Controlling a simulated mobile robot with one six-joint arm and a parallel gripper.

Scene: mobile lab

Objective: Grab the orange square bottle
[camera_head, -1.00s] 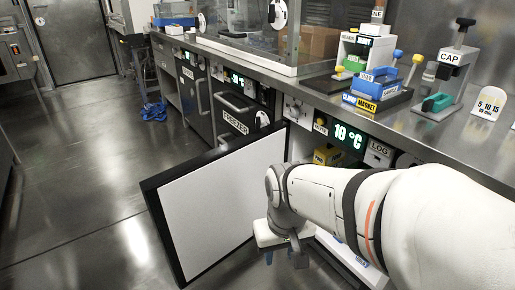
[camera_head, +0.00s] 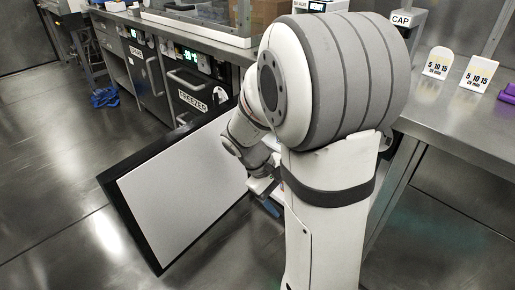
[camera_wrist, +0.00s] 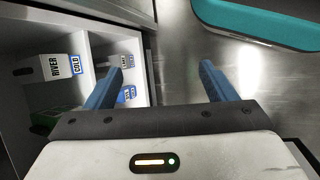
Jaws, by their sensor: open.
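No orange square bottle can be made out in either view. My gripper (camera_wrist: 164,82) is open, with its two blue fingers apart and nothing between them. In the wrist view its left finger overlaps the edge of an open white compartment (camera_wrist: 20,100); the right finger is over the grey floor. The compartment holds a white box labelled RIVER and COLD (camera_wrist: 52,66), and smaller labelled items (camera_wrist: 126,93) stand behind the left finger. In the head view my gripper (camera_head: 262,187) is low beside the open door, partly hidden by my arm.
A door with a white inner panel (camera_head: 180,190) stands open into the floor space. The steel bench (camera_head: 450,125) holds number cards (camera_head: 478,74) and a CAP stand (camera_head: 401,20).

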